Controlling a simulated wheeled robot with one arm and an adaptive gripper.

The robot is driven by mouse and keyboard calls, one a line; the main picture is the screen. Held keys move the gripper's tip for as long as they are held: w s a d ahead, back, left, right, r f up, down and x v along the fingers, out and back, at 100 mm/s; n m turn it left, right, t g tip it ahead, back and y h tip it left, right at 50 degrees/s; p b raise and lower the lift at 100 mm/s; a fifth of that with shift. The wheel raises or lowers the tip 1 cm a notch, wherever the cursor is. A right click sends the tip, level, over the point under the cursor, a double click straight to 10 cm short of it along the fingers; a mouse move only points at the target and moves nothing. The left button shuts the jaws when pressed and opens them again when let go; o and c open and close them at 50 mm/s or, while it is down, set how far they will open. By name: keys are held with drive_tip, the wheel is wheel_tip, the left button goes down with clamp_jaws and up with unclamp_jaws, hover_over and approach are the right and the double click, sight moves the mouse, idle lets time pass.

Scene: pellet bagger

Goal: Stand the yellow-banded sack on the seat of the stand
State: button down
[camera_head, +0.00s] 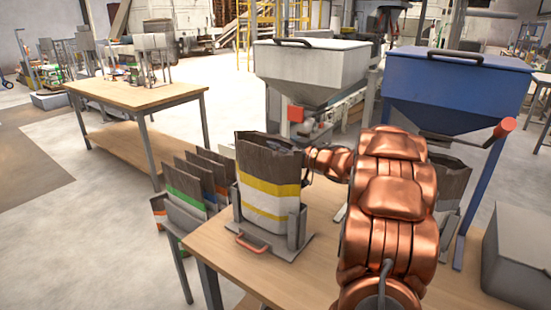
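The yellow-banded sack (268,190) is dark brown on top, with yellow and white bands. It is upright, mouth up, within the grey stand (296,228) on the near wooden table. The stand has side posts, a base plate and a red handle at its front. The sack's bottom is low in the stand, but I cannot tell whether it rests on the seat. My gripper (309,160) is at the sack's upper right edge, seemingly touching it. My copper arm hides most of the gripper, and its fingers cannot be made out.
A rack (186,219) to the left holds several sacks with green, orange and other bands. A white hopper (312,70) and a blue hopper (455,90) stand behind. Another sack (450,185) is partly hidden right of my arm. A grey box (520,255) is at far right.

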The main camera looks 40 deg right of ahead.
drive_tip(key=shift+f, duration=2.1)
drive_tip(key=c, duration=1.3)
unclamp_jaws()
drive_tip(key=b+v, duration=0.1)
drive_tip(key=v, duration=1.1)
